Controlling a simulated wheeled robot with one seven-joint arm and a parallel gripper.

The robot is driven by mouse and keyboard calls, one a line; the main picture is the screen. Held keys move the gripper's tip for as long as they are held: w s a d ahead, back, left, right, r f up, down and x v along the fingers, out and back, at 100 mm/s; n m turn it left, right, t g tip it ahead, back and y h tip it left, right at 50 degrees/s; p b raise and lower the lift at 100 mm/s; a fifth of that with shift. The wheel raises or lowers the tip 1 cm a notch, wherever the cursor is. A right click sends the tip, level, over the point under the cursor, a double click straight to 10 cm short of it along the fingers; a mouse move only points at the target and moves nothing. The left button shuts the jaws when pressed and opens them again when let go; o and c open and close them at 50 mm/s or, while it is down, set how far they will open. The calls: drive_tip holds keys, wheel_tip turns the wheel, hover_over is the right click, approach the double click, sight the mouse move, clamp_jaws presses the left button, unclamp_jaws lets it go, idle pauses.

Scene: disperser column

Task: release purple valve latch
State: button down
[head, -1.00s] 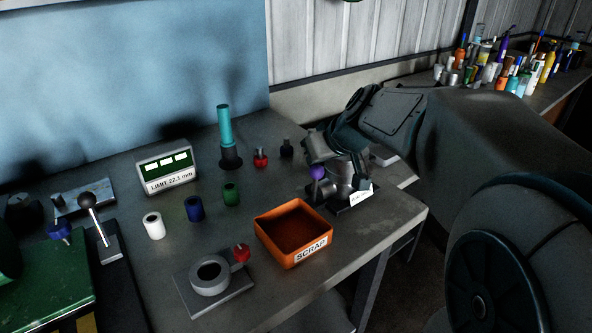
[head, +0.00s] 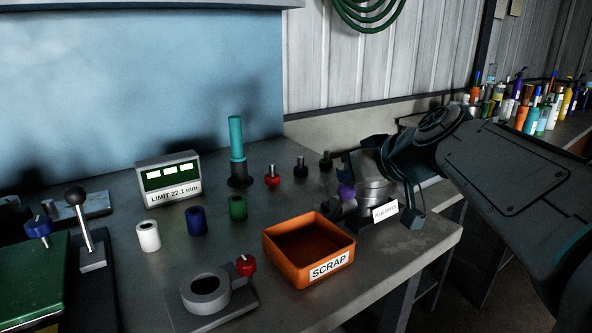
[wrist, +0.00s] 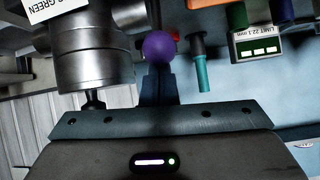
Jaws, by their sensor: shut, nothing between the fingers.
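The purple ball knob (head: 346,191) of the valve latch sits at the left side of a metal cylinder (head: 376,190) with a white label, at the right of the bench. In the wrist view, which looks upside down, the purple ball (wrist: 159,48) is right at the tips of my gripper (wrist: 158,73). My dark fingers are shut together with nothing between them. I cannot tell whether they touch the ball. The cylinder (wrist: 96,58) stands close beside the fingers. In the head view my wrist hides the fingertips and part of the cylinder.
The orange scrap bin (head: 308,254) stands just in front and left of the cylinder. White, blue and green sleeves, a teal post (head: 237,140), a limit display (head: 168,179) and a ring fixture (head: 206,292) with a red knob lie further left. The bench's right edge is close.

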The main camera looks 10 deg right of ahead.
drive_tip(key=shift+s+d+f, duration=0.1)
drive_tip(key=shift+s+f, duration=0.05)
drive_tip(key=shift+f, duration=0.15)
idle(0.4)
